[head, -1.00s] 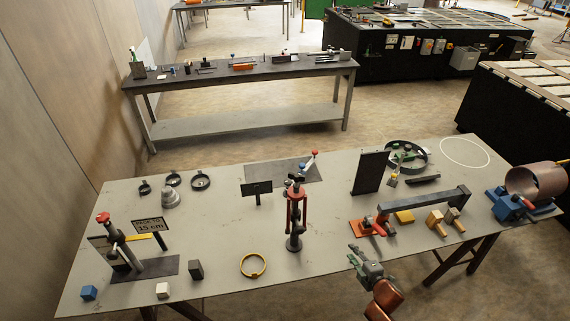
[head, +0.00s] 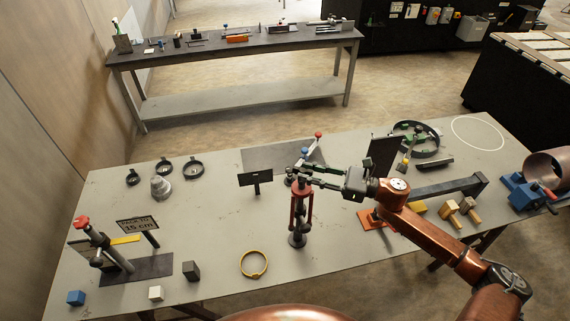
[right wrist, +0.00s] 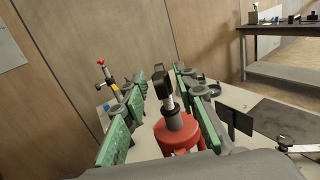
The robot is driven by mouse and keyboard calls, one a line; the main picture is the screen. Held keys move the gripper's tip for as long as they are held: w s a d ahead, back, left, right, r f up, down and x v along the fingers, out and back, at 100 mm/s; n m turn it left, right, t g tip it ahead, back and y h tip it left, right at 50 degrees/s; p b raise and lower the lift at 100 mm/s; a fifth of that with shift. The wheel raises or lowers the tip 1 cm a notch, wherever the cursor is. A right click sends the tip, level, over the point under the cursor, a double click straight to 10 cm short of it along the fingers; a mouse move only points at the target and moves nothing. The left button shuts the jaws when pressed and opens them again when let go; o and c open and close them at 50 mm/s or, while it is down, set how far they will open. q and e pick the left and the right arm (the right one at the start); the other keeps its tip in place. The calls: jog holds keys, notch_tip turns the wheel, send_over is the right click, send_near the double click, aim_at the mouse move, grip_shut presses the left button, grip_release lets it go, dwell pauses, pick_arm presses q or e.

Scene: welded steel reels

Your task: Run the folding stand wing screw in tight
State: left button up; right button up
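The folding stand (head: 298,215) stands upright on the grey table, with red and black parts and a dark round foot. Its red hub (right wrist: 178,132) fills the lower middle of the right wrist view. The black wing screw (right wrist: 162,86) rises from a dark collar on the hub, and a length of bare silver thread shows below its head. My right gripper (head: 305,172) is at the top of the stand, reaching in from the right. Its green-padded fingers are apart, one on each side of the wing screw, with visible gaps. My left gripper is not in view.
A small black sign (head: 256,181) stands just left of the stand, and a dark upright panel (head: 384,155) behind my right arm. A yellow ring (head: 253,265) lies in front. A red-topped clamp post (head: 98,235) is at the left. The table between is mostly clear.

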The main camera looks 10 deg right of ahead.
jog(key=p+x, duration=0.2)
jog(key=x, duration=0.5)
jog(key=shift+w+a+p, duration=0.15)
jog(key=shift+a+p, duration=0.05)
jog(key=shift+p, duration=0.15)
jog(key=shift+r, duration=0.1)
jog(key=shift+c, duration=0.4)
grip_shut()
